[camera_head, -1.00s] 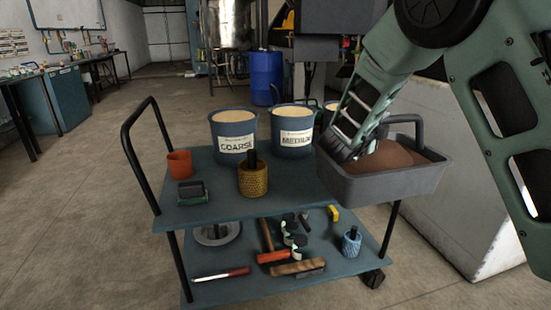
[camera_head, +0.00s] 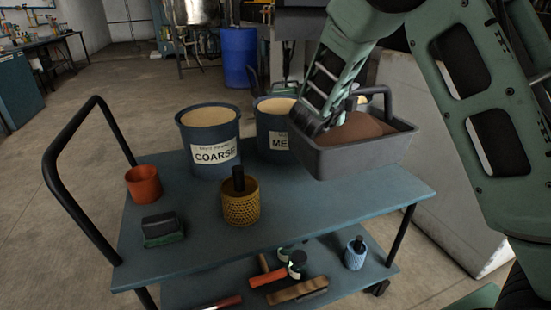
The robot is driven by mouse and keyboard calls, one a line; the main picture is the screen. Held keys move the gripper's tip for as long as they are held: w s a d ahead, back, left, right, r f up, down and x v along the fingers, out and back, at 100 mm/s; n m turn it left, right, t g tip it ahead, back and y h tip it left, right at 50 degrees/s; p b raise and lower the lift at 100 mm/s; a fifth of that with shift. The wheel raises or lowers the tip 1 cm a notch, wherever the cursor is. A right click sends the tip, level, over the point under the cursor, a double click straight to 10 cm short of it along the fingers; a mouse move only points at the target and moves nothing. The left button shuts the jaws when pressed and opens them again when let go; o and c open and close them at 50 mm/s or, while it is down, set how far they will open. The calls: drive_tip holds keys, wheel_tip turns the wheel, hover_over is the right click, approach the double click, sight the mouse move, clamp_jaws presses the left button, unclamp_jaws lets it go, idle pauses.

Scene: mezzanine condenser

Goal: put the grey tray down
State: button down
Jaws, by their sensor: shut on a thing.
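The grey tray (camera_head: 365,157) holds a heap of brown material. It is in the air above the right part of the cart's top shelf (camera_head: 330,206), with a gap below it. My gripper (camera_head: 318,120) reaches down from the upper right at the tray's left side. It is shut on the tray; the fingertips are partly hidden by the tray wall.
A bucket marked COARSE (camera_head: 208,143) and a partly hidden second bucket (camera_head: 275,130) stand at the shelf's back. An orange cup (camera_head: 143,184), a dark green-edged block (camera_head: 162,229) and a yellow perforated cup (camera_head: 240,205) stand at left and middle. The shelf's right front is clear.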

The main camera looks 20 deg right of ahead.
drive_tip(key=shift+w, duration=0.15)
wheel_tip(320, 180, down, 9)
drive_tip(key=b, duration=0.1)
drive_tip(key=shift+f, duration=0.2)
idle(0.5)
drive_tip(key=shift+f+b, duration=0.2)
drive_tip(key=shift+b, duration=0.25)
drive_tip(key=c, duration=1.3)
unclamp_jaws()
drive_tip(key=shift+f, duration=0.15)
drive_tip(key=shift+o, duration=0.2)
